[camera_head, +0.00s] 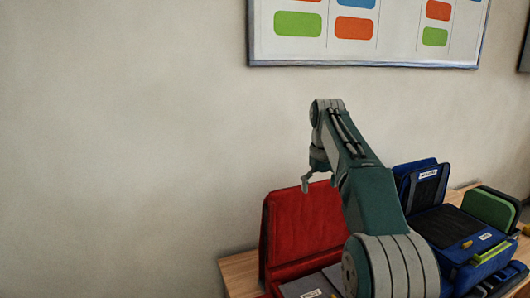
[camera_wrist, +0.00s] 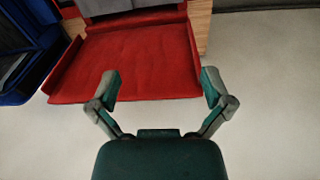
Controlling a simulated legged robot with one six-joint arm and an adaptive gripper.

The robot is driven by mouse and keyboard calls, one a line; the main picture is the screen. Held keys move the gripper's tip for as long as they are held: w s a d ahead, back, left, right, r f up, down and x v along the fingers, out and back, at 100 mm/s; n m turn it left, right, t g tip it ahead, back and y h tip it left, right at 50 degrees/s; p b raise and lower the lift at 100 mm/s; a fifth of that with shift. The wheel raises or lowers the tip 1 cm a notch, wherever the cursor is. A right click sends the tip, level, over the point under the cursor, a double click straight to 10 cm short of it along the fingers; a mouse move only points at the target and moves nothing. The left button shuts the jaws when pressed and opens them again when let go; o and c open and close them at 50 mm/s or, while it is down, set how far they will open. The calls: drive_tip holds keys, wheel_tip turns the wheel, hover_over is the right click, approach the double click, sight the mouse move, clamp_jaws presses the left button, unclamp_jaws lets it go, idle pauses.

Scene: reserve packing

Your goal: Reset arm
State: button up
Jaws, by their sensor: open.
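My arm rises in the middle right of the head view, bent at the elbow. My gripper (camera_head: 306,186) hangs at its end, in front of the open lid of the red case as seen there. In the wrist view my gripper (camera_wrist: 160,88) has its two fingers spread wide apart, with nothing between them. The red lid (camera_wrist: 140,62) lies beyond the fingertips in that view. No object is held.
The red case (camera_head: 302,226) stands open on a wooden table (camera_head: 238,272). A pale wall (camera_head: 130,130) carries a framed board (camera_head: 365,62). Space left of the arm is clear.

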drive_tip(key=s+d+r+m+t, duration=0.1)
drive_tip(key=s+r+m+t, duration=0.15)
drive_tip(key=s, duration=1.55)
drive_tip(key=s+f+t, duration=0.1)
drive_tip(key=s+f, duration=0.5)
drive_tip(key=s, duration=0.3)
drive_tip(key=s+f+m+t, duration=0.1)
drive_tip(key=s+f, duration=0.5)
drive_tip(key=s, duration=0.4)
drive_tip(key=shift+s+d+f, duration=0.25)
drive_tip(key=shift+s+f, duration=0.05)
drive_tip(key=shift+f, duration=0.1)
